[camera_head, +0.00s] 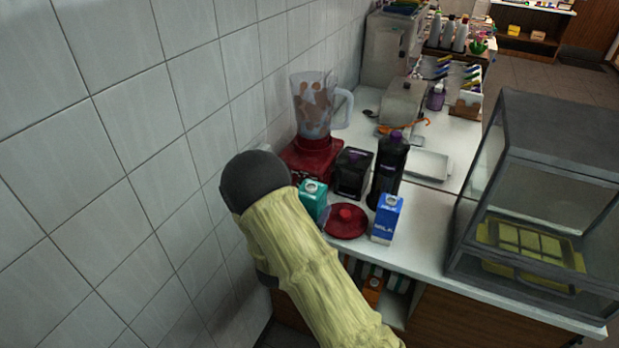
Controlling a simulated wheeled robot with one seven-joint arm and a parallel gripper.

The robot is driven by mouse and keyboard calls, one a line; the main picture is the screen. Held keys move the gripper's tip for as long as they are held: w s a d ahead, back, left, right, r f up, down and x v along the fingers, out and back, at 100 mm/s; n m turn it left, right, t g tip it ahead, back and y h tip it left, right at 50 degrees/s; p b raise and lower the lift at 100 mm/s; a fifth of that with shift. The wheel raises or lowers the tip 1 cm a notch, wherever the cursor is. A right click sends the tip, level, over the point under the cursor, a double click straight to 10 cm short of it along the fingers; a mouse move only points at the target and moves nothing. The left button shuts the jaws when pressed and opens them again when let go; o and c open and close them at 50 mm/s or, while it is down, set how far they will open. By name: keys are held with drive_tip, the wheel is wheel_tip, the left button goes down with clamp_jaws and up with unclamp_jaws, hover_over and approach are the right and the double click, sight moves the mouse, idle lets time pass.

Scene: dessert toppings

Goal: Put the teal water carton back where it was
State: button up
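The teal water carton (314,199) stands upright behind my arm, at the left end of the white counter (424,255). My arm's pale yellow sleeve hides its lower left part, so I cannot see what its base rests on. The carton is left of a red round lid (346,221) and in front of the red blender (312,157). My arm rises from the bottom of the picture to a dark joint near the tiled wall. My gripper is not visible, and I cannot tell whether anything touches the carton.
A blue milk carton (387,219), a dark bottle (388,170) and a black container (352,173) stand close by on the counter. A glass display case (545,190) fills the right side. The tiled wall (130,150) is close on the left. Several items sit on a shelf below.

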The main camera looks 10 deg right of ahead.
drive_tip(key=s+d+f+n+t+y+p, duration=0.3)
drive_tip(key=s+y+p, duration=0.6)
drive_tip(key=p, duration=0.6)
drive_tip(key=d+n+y, duration=0.1)
drive_tip(key=d+n, duration=0.1)
drive_tip(key=n, duration=0.1)
drive_tip(key=shift+n, duration=0.4)
drive_tip(key=shift+a, duration=0.15)
